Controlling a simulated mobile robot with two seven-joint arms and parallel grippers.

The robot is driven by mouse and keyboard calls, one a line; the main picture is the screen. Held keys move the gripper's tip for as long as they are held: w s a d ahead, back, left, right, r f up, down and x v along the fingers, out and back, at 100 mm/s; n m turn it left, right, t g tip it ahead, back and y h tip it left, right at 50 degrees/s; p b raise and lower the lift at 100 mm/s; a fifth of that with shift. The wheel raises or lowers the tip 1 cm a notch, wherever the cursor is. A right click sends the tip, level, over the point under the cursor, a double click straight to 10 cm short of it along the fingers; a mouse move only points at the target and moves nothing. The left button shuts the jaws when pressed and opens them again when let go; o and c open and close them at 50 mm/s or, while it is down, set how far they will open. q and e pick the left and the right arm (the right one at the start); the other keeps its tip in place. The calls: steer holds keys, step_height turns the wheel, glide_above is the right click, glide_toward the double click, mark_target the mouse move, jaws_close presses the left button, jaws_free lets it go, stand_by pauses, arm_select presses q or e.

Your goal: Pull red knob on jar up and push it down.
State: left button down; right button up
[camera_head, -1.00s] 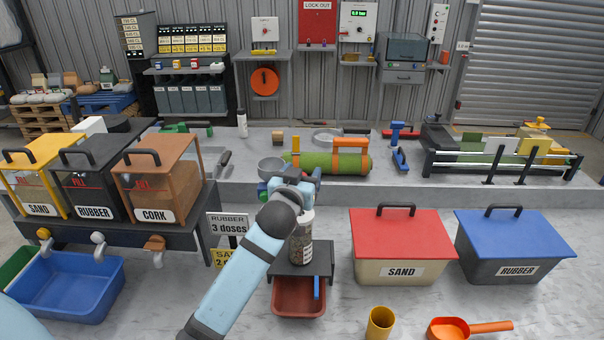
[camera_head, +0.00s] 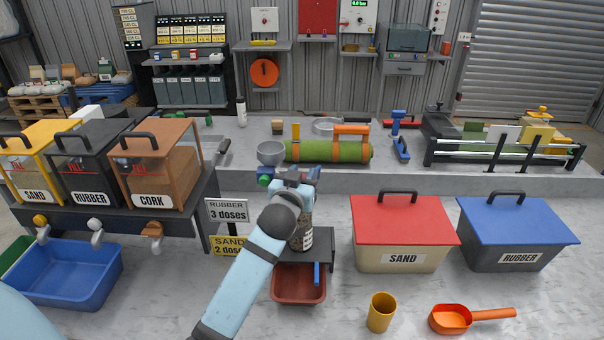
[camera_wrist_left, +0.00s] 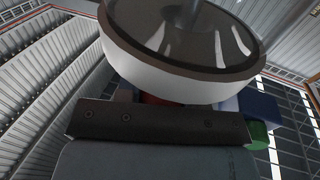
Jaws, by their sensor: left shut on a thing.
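The jar (camera_head: 305,232) is clear with dark grains in it and stands upright on a small black stand (camera_head: 322,248). My left gripper (camera_head: 292,186) is over the top of the jar, its arm reaching up from the lower middle. It is shut on the red knob, which the gripper hides in the head view. In the left wrist view a small patch of red (camera_wrist_left: 160,100) shows behind the dark gripper part, under a large round, white-rimmed thing (camera_wrist_left: 185,72). My right gripper is out of view.
A red tray (camera_head: 298,287) sits below the stand. The red-lidded sand bin (camera_head: 402,258) stands right of the jar.

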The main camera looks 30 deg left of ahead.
arm_select(q)
steer(key=shift+f, duration=0.3)
steer(key=c, duration=0.8)
jaws_free()
steer(key=shift+o, duration=0.2)
steer(key=b+v, duration=0.2)
steer(key=v, duration=1.2)
steer(key=shift+w+r, duration=0.1)
steer(key=shift+w, duration=0.05)
